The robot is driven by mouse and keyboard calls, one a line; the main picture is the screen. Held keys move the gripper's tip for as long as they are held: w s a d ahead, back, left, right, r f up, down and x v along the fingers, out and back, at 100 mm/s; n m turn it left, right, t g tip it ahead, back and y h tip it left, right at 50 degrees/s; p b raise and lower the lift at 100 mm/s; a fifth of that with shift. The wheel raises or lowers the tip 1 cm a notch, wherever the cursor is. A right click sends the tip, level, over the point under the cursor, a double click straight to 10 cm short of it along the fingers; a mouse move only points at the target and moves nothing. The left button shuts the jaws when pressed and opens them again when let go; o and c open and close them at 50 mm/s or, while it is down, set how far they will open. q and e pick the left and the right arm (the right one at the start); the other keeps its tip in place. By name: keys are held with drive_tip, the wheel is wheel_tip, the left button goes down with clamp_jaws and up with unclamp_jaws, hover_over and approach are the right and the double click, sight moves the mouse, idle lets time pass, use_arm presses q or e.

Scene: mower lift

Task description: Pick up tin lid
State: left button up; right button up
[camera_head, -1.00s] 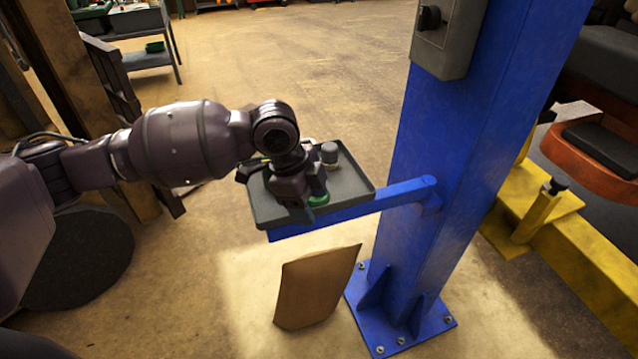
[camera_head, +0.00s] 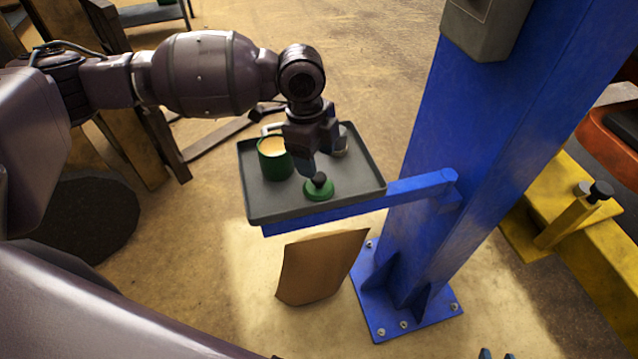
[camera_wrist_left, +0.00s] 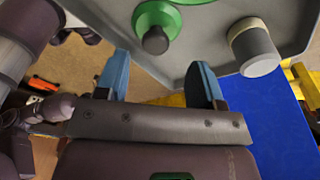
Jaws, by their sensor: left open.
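The tin lid (camera_head: 318,190) is a green disc with a dark knob. It lies on the grey tray (camera_head: 250,206) near its front edge. My left gripper (camera_head: 308,168) is open and empty, pointing down just above and behind the lid in the head view. In the left wrist view the lid (camera_wrist_left: 153,22) and its knob lie beyond the two blue fingertips of the left gripper (camera_wrist_left: 160,66), not between them. A green tin (camera_head: 274,165) with tan contents stands left of the gripper. Two blue tips, apparently of my right gripper (camera_head: 497,354), show at the bottom edge.
A grey cylinder (camera_wrist_left: 254,48) with a tan band stands on the tray, partly hidden behind the gripper in the head view. A blue arm (camera_head: 410,188) carries the tray from a thick blue post (camera_head: 470,120). A brown panel (camera_head: 318,265) is below.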

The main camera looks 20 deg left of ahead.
sight(319, 183)
use_arm(q)
drive_tip(key=shift+s+d+f, duration=0.1)
drive_tip(key=shift+d+f, duration=0.05)
drive_tip(key=shift+f, duration=0.75)
drive_tip(key=shift+s+d+f, duration=0.1)
drive_tip(key=shift+f, duration=0.75)
drive_tip(key=shift+s+d+f, duration=0.1)
drive_tip(key=shift+d+f, duration=0.05)
drive_tip(key=shift+f, duration=0.75)
drive_tip(key=shift+r, duration=0.1)
drive_tip(key=c, duration=1)
